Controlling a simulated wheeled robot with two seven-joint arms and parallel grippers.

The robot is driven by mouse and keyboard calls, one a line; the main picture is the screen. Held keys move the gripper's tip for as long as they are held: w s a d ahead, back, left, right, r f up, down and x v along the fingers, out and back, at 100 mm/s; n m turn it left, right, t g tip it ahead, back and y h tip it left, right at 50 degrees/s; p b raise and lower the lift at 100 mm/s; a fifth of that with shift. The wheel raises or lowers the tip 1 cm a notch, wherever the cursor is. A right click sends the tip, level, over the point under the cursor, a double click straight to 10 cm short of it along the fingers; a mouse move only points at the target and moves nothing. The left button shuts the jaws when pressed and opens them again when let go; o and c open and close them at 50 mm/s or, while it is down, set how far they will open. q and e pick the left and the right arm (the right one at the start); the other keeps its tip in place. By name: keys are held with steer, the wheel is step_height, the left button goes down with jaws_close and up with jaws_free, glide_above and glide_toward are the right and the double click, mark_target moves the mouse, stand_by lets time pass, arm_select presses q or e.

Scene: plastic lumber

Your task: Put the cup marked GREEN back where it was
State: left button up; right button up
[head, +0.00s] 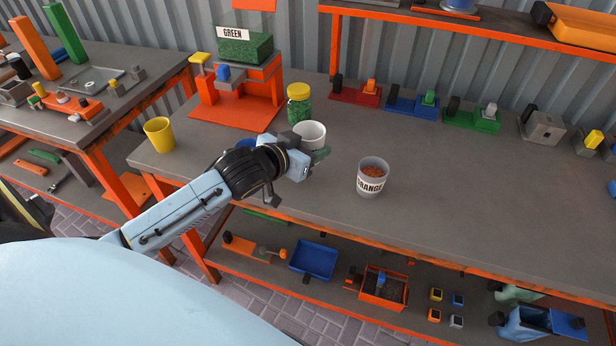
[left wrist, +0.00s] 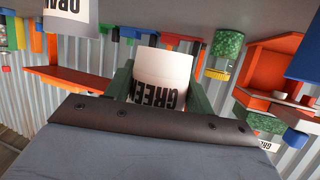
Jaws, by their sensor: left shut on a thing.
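A white cup (head: 311,133) is between the fingers of my left gripper (head: 316,156) in the head view. In the left wrist view the same cup (left wrist: 162,72) shows the word GREEN upside down, with a green finger on each side. The gripper is shut on it. I cannot tell whether its base touches the table, and its contents are not visible. A cup marked ORANGE (head: 372,178), with orange-brown granules inside, stands to the right of the gripper. My right gripper is in neither view.
A yellow cup (head: 159,135) stands at the table's left end. A blue cup (head: 246,143) is partly hidden behind my left wrist. A jar of green granules (head: 299,103) and an orange dispenser (head: 238,108) under a GREEN sign stand behind. The table's right front is clear.

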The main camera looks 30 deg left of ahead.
arm_select(q)
glide_above(308, 182)
steer(key=f, duration=0.4)
steer(key=shift+w+f+b, duration=0.15)
steer(key=shift+w+b, duration=0.1)
steer(key=shift+b, duration=0.15)
steer(key=shift+f+b, duration=0.4)
steer(key=shift+f, duration=1.05)
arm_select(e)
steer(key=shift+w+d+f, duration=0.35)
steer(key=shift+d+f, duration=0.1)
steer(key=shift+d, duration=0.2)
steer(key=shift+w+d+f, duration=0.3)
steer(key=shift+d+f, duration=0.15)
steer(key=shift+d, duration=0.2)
arm_select(q)
steer(key=shift+f, duration=0.15)
steer(key=o, duration=1.2)
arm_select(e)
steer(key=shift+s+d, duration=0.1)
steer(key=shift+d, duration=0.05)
arm_select(q)
steer(key=shift+s+r, duration=0.2)
steer(key=shift+p+v, duration=0.95)
steer(key=shift+v, duration=4.9)
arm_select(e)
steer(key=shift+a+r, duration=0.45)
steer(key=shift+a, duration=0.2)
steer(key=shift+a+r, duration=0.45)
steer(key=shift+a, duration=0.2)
